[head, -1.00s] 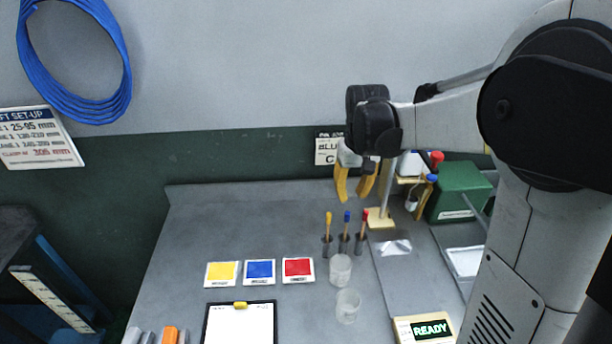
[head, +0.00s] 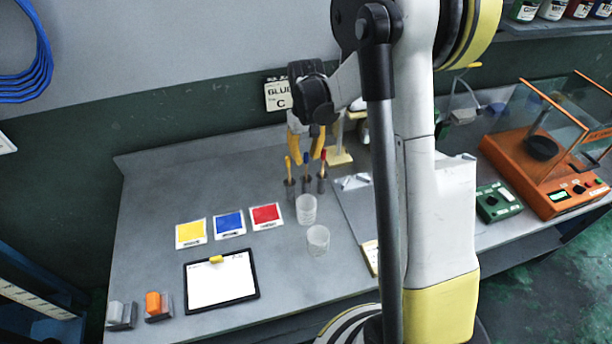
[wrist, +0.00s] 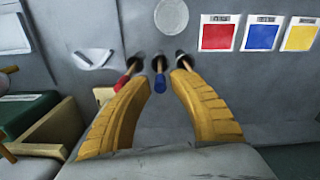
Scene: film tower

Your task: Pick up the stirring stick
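Three stirring sticks stand upright in small dark holders at the back of the grey bench: one yellow-ended (head: 288,170), one blue-ended (head: 306,160) and one red-ended (head: 323,160). My gripper (head: 306,152) points down at their tops with yellow fingers spread. In the wrist view, my gripper (wrist: 160,88) is open, with the blue-ended stick (wrist: 160,80) between its fingers and apart from both. The red-ended stick (wrist: 123,80) lies by the left finger. The yellow-ended stick (wrist: 184,62) is mostly hidden behind the right finger.
Two clear cups (head: 318,240) stand in front of the sticks. Yellow, blue and red cards (head: 229,224) and a clipboard (head: 221,280) lie to the left. An orange balance (head: 545,170) and a green box (head: 497,202) are at the right.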

